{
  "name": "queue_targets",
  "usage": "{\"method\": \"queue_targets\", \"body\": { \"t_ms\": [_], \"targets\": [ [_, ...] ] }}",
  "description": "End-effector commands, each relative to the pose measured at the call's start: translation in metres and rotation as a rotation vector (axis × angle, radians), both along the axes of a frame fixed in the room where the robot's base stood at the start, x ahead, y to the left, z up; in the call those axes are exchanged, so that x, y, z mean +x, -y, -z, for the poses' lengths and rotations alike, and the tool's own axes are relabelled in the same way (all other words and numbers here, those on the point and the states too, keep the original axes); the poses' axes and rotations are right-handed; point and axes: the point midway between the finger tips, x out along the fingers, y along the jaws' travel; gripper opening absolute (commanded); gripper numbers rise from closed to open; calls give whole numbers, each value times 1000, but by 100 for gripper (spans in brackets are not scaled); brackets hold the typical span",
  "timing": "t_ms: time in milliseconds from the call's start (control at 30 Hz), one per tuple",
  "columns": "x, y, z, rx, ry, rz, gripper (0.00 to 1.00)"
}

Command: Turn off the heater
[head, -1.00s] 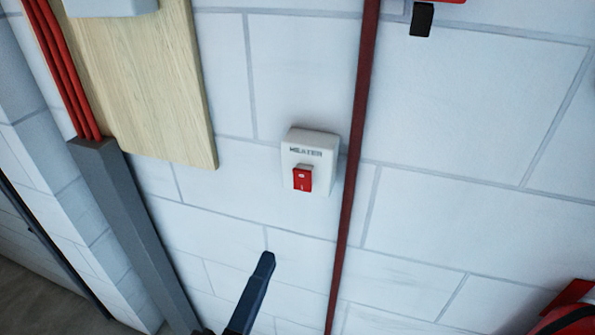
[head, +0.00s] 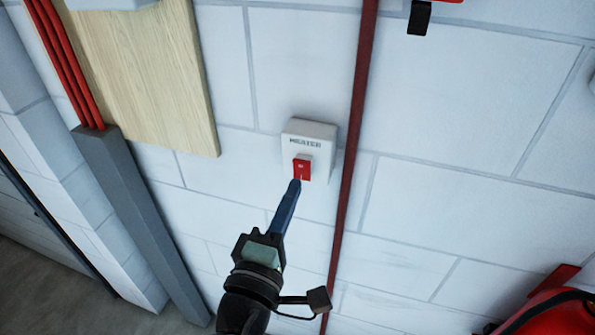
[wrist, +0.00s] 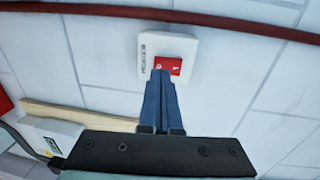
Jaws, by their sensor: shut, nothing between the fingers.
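The heater switch is a white wall box (head: 318,134) marked "HEATER" with a red rocker (head: 303,167) on its front. In the wrist view the white box (wrist: 187,42) and red rocker (wrist: 171,64) show just beyond my fingertips. My gripper (head: 296,184) is shut and empty, with its tips at the lower edge of the red rocker. In the wrist view my gripper (wrist: 161,74) overlaps the rocker's near edge. I cannot tell whether the tips touch it. The tips hide a small part of the rocker.
A dark red pipe (head: 352,150) runs down the wall just right of the box. A wooden board (head: 150,80), red cables (head: 62,62) and a grey duct (head: 135,215) are to the left. A red object (head: 548,308) is at lower right.

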Motion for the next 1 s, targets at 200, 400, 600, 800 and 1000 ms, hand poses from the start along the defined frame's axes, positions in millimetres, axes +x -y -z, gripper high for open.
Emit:
{"method": "queue_targets", "body": {
  "t_ms": [200, 400, 600, 800, 1000],
  "targets": [
    [26, 8, -4, 0, 0, 0, 0],
    [32, 10, -4, 0, -1, -1, 0],
    [31, 10, -3, 0, -1, -1, 0],
    [32, 10, -6, 3, -10, -1, 0],
    [37, 12, -13, 16, -54, 0, 0]
  ]
}}
